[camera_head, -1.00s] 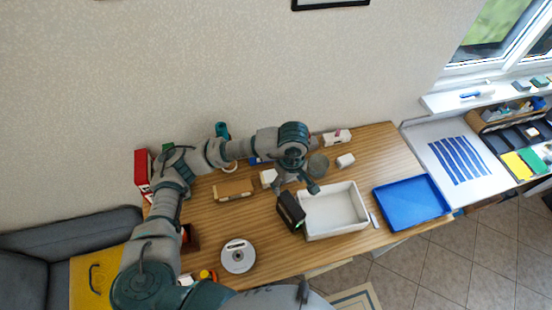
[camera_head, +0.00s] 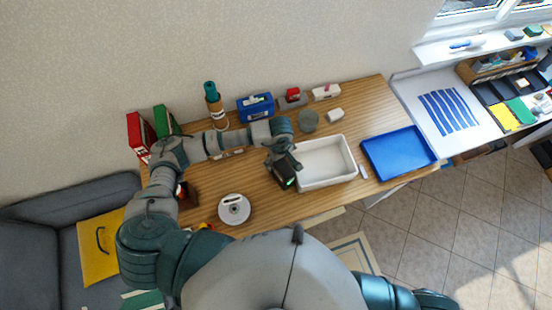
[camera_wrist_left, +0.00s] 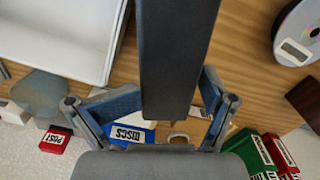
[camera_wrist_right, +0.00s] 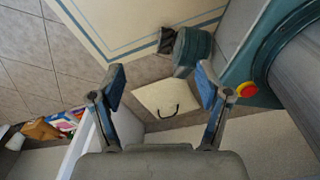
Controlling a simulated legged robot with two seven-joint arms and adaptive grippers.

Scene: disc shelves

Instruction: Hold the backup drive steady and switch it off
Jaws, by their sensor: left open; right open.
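The backup drive (camera_head: 284,179) looks like a small black box with a green light, standing on the wooden table just left of a white tray. My left gripper (camera_head: 282,160) is right above it and hides part of it. In the left wrist view the drive (camera_wrist_left: 178,55) appears as a long dark block between the two open fingers (camera_wrist_left: 163,105); I cannot tell whether they touch it. The switch cannot be made out. My right gripper (camera_wrist_right: 159,85) is open and empty, low over the floor, away from the table.
The white tray (camera_head: 352,162) stands close to the drive's right, with a blue tray (camera_head: 428,158) beyond. A disc spindle (camera_head: 234,209) stands to the left. A blue box (camera_head: 256,110) and red binder (camera_head: 139,132) are at the back. The right wrist view shows a pale bag (camera_wrist_right: 168,99).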

